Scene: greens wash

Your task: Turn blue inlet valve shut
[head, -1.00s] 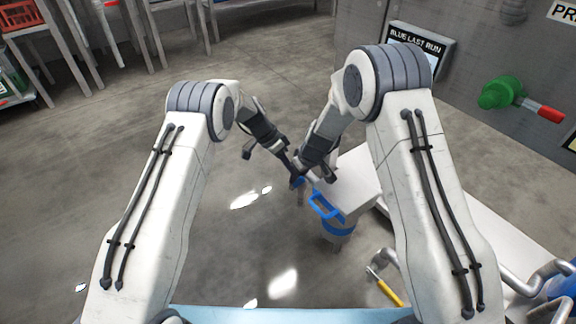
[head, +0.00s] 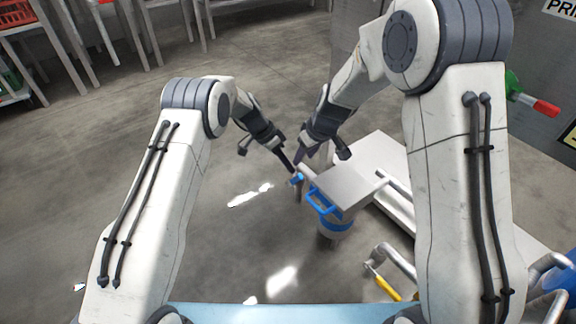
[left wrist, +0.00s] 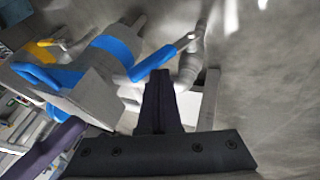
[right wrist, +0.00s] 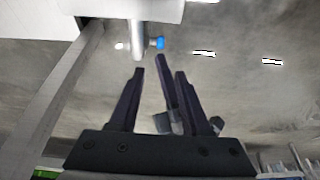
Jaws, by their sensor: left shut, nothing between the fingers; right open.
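The blue inlet valve lever (head: 296,179) sits on a grey pipe at the left of the grey box unit. It shows as a flat blue bar in the left wrist view (left wrist: 156,61), and as a small blue spot in the right wrist view (right wrist: 160,43). My left gripper (head: 290,167) is shut and empty, its tips just above the lever; whether they touch it I cannot tell. My right gripper (head: 299,161) is open and empty, close beside the left one above the lever. In the right wrist view (right wrist: 158,71) its fingers stand apart below the pipe.
The grey box unit (head: 343,183) with a blue handle (head: 320,203) stands right of the lever. A yellow handle (head: 386,287) and metal rails are at lower right. A green valve with a red lever (head: 546,108) is on the wall. Floor to the left is clear.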

